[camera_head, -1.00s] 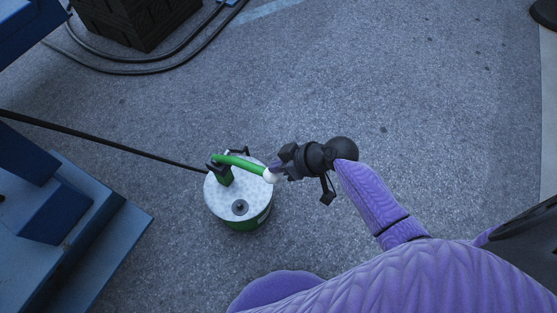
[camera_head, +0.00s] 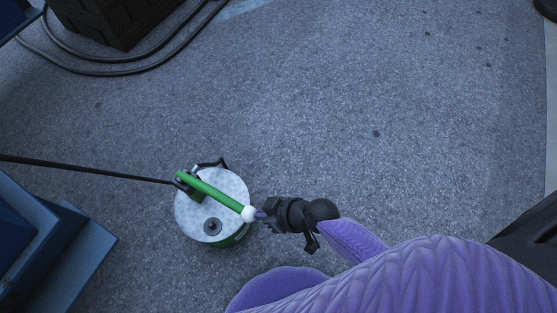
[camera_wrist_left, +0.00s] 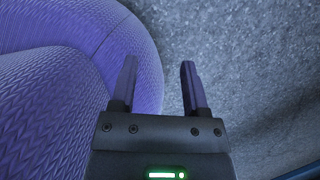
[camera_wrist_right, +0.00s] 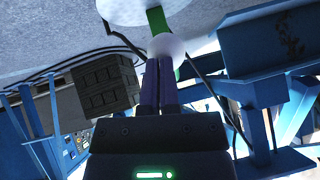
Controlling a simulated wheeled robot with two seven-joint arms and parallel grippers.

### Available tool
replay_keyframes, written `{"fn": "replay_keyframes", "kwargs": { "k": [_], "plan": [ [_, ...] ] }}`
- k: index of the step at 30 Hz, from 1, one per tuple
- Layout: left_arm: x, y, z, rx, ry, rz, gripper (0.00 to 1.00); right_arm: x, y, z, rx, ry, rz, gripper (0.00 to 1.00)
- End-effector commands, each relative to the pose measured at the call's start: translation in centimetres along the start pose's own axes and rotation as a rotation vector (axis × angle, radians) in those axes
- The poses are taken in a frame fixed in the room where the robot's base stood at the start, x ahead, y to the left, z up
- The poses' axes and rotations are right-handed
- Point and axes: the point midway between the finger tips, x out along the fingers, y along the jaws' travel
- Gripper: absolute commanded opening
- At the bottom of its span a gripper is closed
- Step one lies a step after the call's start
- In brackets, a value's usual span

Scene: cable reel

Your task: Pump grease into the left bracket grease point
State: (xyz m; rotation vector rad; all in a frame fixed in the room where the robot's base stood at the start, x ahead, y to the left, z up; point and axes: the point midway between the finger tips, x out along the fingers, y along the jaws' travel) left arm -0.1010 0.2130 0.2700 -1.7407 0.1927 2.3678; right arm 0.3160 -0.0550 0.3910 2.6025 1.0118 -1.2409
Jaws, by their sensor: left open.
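A grease pump drum (camera_head: 228,184) with a pale round lid and green side stands on the floor in the head view. Its green lever (camera_head: 215,193) slants down to the right and ends in a white knob (camera_head: 248,213). My right gripper (camera_head: 261,215) is at the knob; in the right wrist view its fingers (camera_wrist_right: 159,65) are together on the white knob (camera_wrist_right: 167,47). My left gripper (camera_wrist_left: 159,64) is open and empty beside my purple arm covering, seen only in the left wrist view. I cannot make out the left bracket grease point.
A black hose (camera_head: 90,172) runs from the pump to the left edge. Blue steelwork (camera_head: 75,250) stands at lower left. A dark crate (camera_head: 105,20) and loose black cables (camera_head: 120,72) lie at upper left. The grey floor right of the pump is clear.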

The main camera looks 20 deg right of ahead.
Motion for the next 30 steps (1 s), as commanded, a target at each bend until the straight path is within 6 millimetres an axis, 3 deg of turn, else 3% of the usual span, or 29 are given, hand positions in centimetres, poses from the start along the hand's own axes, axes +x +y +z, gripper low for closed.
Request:
{"fn": "replay_keyframes", "kwargs": {
  "k": [1,5,6,9,15,21,30],
  "plan": [
    [0.8,0.4,0.2,0.0,-0.013,0.008,0.59,1.1,-0.2,0.8,0.004,-0.005,-0.003,0.0],
    [1.7,0.1,0.6,0.001,-0.04,0.004,0.59,2.6,-0.4,1.6,0.003,-0.006,-0.003,0.0],
    [1.5,-0.5,-1.3,-0.001,-0.017,-0.007,0.59,2.9,-0.4,1.8,0.002,-0.007,-0.003,0.0],
    [1.1,-1.1,-3.8,-0.007,0.002,-0.017,0.59,3.6,-0.2,2.2,0.002,-0.005,-0.002,0.0],
    [0.2,-1.8,-6.9,-0.014,0.024,-0.027,0.59,4.4,-0.1,2.7,0.002,-0.004,-0.002,0.0],
    [-0.3,-2.1,-8.0,-0.016,0.034,-0.032,0.59,4.7,-0.1,2.9,0.001,-0.005,-0.003,0.0],
    [-0.3,-2.1,-8.1,-0.017,0.034,-0.032,0.59,4.8,-0.2,3.1,0.001,-0.01,-0.006,0.0]
  ]
}}
